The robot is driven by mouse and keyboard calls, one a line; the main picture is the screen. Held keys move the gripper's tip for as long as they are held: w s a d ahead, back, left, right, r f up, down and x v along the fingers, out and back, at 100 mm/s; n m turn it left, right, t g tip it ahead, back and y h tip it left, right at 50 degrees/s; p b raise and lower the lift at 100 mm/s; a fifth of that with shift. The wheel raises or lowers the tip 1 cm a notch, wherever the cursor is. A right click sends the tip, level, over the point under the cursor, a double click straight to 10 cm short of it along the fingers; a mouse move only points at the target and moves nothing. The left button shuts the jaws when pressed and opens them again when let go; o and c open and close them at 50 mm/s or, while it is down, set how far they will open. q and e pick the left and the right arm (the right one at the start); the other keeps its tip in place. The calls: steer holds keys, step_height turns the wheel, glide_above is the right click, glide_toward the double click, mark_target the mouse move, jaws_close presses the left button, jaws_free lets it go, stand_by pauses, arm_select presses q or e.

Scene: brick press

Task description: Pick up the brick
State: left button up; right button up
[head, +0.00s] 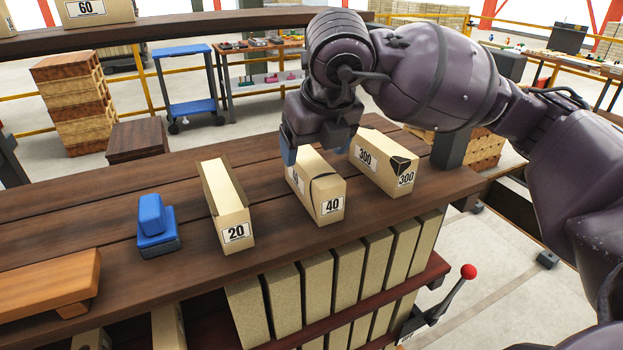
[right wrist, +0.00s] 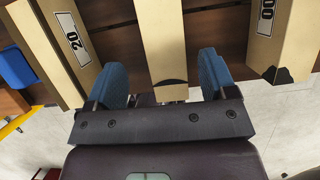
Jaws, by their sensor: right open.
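A tan brick labelled 40 (head: 325,196) stands on the dark wooden table (head: 115,190). My right gripper (head: 317,148) is over the far end of this brick, with its fingers open. In the right wrist view, the brick (right wrist: 161,40) lies between the two blue fingers of the gripper (right wrist: 163,72), with a gap on both sides. The head view partly hides the brick's far end behind the gripper. A brick labelled 20 (head: 228,207) stands to the left, and one labelled 300 (head: 385,165) to the right. My left gripper is not in view.
A blue block-shaped tool (head: 155,222) and an orange-brown wooden piece (head: 50,283) are on the table's left part. Several bricks (head: 318,283) stand on a shelf below the front edge. A red-knobbed lever (head: 468,271) is at lower right.

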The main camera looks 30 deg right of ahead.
mark_target(312, 162)
steer(key=shift+w+f, duration=0.25)
steer(key=shift+f, duration=0.4)
steer(key=x, duration=0.3)
steer(key=p+x, duration=0.1)
steer(key=shift+w+d+f, duration=0.1)
steer(key=shift+d+f, duration=0.1)
steer(key=shift+d, duration=0.1)
steer(key=shift+w+f, duration=0.25)
steer(key=shift+f, duration=0.2)
steer(key=c, duration=1)
steer(key=shift+o, duration=0.2)
steer(key=shift+r, duration=0.15)
